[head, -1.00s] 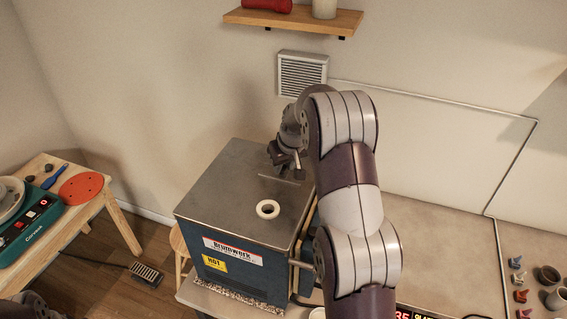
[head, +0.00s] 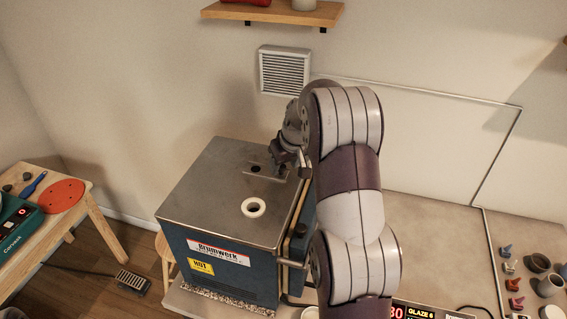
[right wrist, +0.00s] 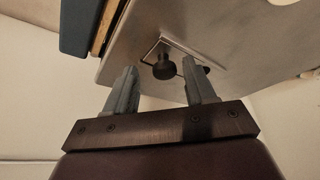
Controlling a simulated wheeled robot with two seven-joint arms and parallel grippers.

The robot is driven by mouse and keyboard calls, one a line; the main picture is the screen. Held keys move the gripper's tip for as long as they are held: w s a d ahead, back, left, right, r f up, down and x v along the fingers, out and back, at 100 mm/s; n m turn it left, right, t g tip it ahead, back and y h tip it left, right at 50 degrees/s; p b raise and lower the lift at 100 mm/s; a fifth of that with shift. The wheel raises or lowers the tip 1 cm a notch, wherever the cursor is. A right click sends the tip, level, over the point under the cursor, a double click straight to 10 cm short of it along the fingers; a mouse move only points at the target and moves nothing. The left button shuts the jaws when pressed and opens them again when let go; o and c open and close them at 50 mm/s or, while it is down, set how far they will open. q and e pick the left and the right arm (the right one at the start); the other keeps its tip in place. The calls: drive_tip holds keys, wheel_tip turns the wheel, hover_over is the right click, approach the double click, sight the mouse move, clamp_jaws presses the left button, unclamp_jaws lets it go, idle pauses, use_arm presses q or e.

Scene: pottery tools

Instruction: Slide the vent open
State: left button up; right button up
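The vent is a thin framed plate (head: 268,174) on the grey top of the kiln (head: 200,190), with a dark opening (head: 255,169) at its left part. In the right wrist view a dark round knob (right wrist: 163,68) stands inside the vent's frame, and a second dark patch, perhaps the opening, is partly hidden behind a finger. My right gripper (head: 282,170) is low over the right part of the vent. Its fingers (right wrist: 161,88) are apart, with visible space between each finger and the knob. My left gripper cannot be seen.
A white ring (head: 253,207) lies around a hole in the kiln top, in front of the vent. A wall grille (head: 284,70) and a shelf (head: 270,14) are behind. Small pots (head: 549,285) stand on the bench at right. A wooden table (head: 85,190) is at left.

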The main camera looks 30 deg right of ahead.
drive_tip(key=b+v, duration=0.3)
drive_tip(key=v, duration=0.9)
drive_tip(key=shift+s+r, duration=0.15)
drive_tip(key=shift+r, duration=0.15)
drive_tip(key=shift+d, duration=0.1)
